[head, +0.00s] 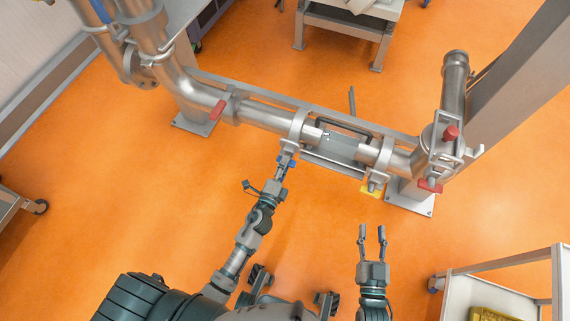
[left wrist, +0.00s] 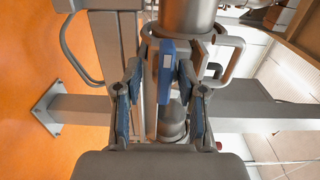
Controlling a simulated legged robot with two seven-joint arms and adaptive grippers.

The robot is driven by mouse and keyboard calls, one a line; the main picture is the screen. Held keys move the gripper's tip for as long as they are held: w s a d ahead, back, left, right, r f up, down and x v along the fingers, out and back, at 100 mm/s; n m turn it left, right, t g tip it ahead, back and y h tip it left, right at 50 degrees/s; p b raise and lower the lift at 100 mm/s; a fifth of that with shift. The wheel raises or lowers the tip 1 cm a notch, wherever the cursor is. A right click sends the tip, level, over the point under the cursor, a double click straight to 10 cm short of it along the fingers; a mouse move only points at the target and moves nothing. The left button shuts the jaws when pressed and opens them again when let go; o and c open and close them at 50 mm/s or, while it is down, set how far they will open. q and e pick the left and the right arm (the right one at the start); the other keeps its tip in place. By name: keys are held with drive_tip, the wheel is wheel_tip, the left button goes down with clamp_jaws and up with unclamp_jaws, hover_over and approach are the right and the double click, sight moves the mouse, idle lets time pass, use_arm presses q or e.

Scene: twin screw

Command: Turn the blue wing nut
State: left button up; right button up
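The blue wing nut (head: 284,161) is at the clamp (head: 295,132) on the left side of the gap in the steel pipe (head: 268,117). In the left wrist view the wing nut (left wrist: 167,66) stands between the two fingers, with a visible gap on each side. My left gripper (head: 281,170) is open at the wing nut; its blue-padded fingers also show in the left wrist view (left wrist: 162,76). My right gripper (head: 372,231) is open and empty over the floor, below and right of the pipe.
Red handles (head: 218,109) sit on the pipe. A yellow part (head: 371,191) is under the right clamp (head: 381,160). A grey-framed cart (head: 500,265) stands at the lower right. The orange floor around my right gripper is clear.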

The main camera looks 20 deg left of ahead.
use_arm(q)
drive_tip(key=s, duration=1.2)
drive_tip(key=shift+a, duration=0.2)
